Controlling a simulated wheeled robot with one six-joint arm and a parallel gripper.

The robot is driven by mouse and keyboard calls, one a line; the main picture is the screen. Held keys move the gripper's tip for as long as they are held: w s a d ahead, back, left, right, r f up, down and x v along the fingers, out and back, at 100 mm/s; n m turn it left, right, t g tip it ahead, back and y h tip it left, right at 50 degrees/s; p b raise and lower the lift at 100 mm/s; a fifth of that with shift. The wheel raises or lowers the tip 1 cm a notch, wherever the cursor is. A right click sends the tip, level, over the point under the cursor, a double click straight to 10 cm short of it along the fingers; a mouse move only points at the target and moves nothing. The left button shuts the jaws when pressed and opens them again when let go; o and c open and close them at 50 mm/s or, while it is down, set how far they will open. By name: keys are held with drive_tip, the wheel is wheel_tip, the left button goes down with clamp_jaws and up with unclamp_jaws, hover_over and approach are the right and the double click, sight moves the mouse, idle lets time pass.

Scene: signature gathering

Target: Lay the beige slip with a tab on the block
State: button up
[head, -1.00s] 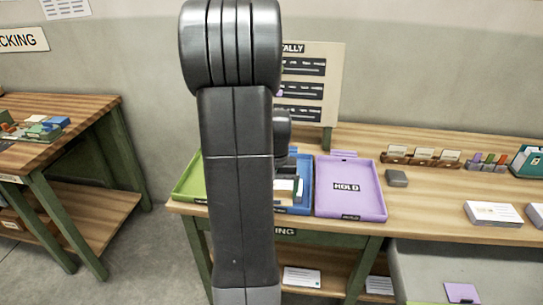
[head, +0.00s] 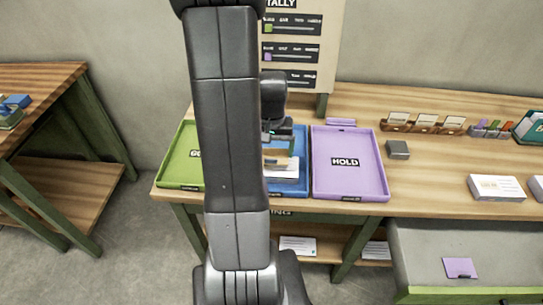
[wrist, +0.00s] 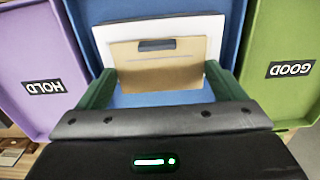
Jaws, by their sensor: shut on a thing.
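My gripper (wrist: 160,72) is shut on the beige slip (wrist: 160,72), with a green finger at each side edge. The slip has a dark slot-like mark at its tab edge. A white block (wrist: 214,28) shows behind and beyond the slip in the wrist view; I cannot tell whether they touch. Both are over the blue tray (wrist: 235,12). In the head view my gripper (head: 279,140) is over the blue tray (head: 301,172), partly hidden by my arm. Pale and brown edges of the things there show below it.
The purple HOLD tray (head: 349,180) stands right of the blue tray, and the green GOOD tray (head: 180,172) stands left of it. A tally board (head: 300,45) rises behind. A grey block (head: 397,149), card holders (head: 425,126) and a white stack (head: 497,188) are further right.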

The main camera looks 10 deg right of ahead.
sight(272, 155)
drive_tip(key=shift+f, duration=1.8)
drive_tip(key=shift+f, duration=0.15)
drive_tip(key=o, duration=0.7)
wheel_tip(272, 155, up, 12)
drive_tip(key=shift+r, duration=0.2)
